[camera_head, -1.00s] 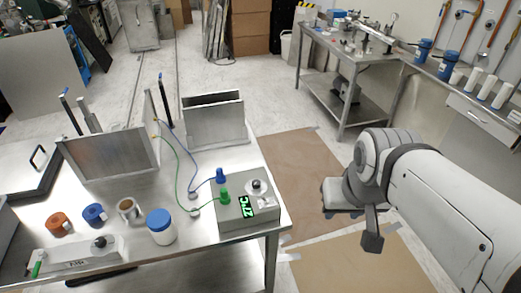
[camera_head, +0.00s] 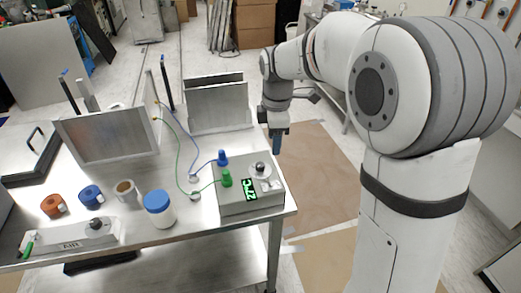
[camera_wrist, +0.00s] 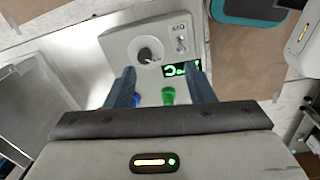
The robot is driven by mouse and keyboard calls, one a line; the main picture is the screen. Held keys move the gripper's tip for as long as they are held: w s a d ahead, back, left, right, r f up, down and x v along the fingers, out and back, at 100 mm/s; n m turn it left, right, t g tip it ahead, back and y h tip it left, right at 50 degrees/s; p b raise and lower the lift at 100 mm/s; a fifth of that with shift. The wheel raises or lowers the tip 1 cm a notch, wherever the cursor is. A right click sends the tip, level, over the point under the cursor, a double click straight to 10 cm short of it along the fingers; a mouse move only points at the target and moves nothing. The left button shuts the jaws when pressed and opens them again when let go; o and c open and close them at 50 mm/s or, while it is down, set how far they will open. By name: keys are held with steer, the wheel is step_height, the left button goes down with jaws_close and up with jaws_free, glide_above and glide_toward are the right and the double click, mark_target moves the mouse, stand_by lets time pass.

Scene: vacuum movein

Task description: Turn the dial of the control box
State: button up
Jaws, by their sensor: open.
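The control box (camera_head: 240,201) is a grey box at the right end of the metal table, with a green lit display (camera_head: 250,189). Its dial (camera_head: 261,170) is a dark round knob on the top face. In the wrist view the dial (camera_wrist: 147,55) shows on the box's light panel, ahead of the fingertips and roughly between their lines. My gripper (camera_head: 277,145) is above and behind the box, pointing down, apart from it. In the wrist view my gripper (camera_wrist: 161,80) has its two blue fingers wide apart with nothing held between them.
A blue plug (camera_head: 222,158) and a green plug (camera_head: 227,178) with cables stand beside the dial. An upright metal holder (camera_head: 219,105) is behind the box. A blue-lidded jar (camera_head: 159,208) and tape rolls (camera_head: 90,195) lie to the left.

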mark_target(260, 164)
steer(key=w+a+f+n, duration=0.1)
steer(key=a+f, duration=0.1)
steer(key=w+a+f+n, duration=0.1)
steer(key=w+f+n, duration=0.1)
steer(key=shift+a+n+g+b, duration=0.3)
steer(key=shift+a+b, duration=0.05)
steer(key=shift+w+a+f, duration=0.1)
steer(key=shift+w+f, duration=0.05)
steer(key=shift+f, duration=0.2)
steer(key=shift+f+p, duration=0.3)
steer(key=shift+f, duration=3.3)
